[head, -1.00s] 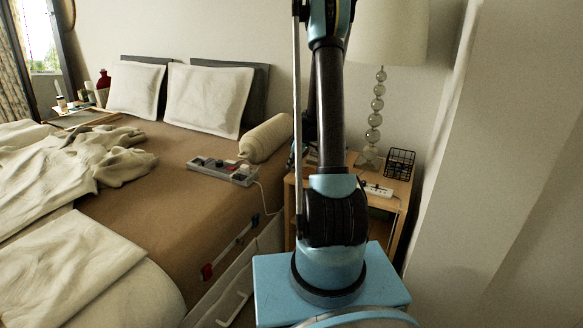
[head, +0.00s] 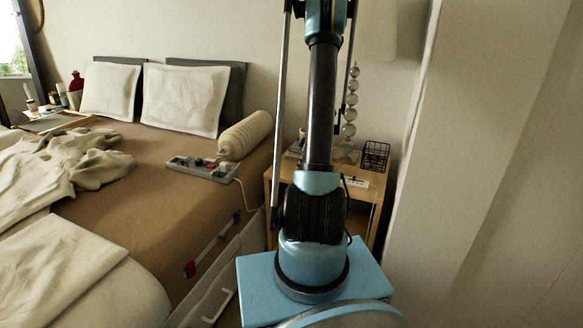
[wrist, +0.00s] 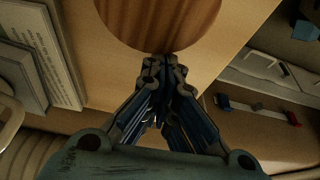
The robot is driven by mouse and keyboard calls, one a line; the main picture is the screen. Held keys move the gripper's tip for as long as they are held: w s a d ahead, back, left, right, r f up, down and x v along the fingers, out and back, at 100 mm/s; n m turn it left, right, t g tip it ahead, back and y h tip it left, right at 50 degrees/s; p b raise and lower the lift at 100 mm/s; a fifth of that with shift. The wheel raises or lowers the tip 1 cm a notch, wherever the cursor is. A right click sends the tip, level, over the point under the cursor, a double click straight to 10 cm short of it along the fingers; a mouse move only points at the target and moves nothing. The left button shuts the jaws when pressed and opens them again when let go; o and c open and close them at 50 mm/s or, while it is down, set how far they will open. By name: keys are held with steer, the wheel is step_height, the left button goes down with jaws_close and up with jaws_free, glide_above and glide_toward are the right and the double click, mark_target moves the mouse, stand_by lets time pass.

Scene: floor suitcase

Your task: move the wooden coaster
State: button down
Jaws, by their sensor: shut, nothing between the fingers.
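The wooden coaster (wrist: 158,18) is a round, striped brown disc at the top middle of the wrist view, cut off by the frame's edge. It shows over the tan top of the nightstand (wrist: 100,70). My gripper (wrist: 163,64) is shut and empty, with its fingertips at the disc's near edge in the picture. I cannot tell whether they touch it. In the head view my arm hides the gripper and the coaster; the nightstand (head: 268,186) stands behind the arm.
A stack of books or papers (wrist: 40,75) lies left of my gripper in the wrist view. In the head view, a black wire basket (head: 375,156), a white power strip (head: 356,183) and a lamp (head: 350,113) are on the nightstand. The bed (head: 150,205) is left; a wall (head: 480,180) is right.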

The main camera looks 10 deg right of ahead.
steer(key=shift+s+d, duration=0.4)
steer(key=shift+d, duration=0.15)
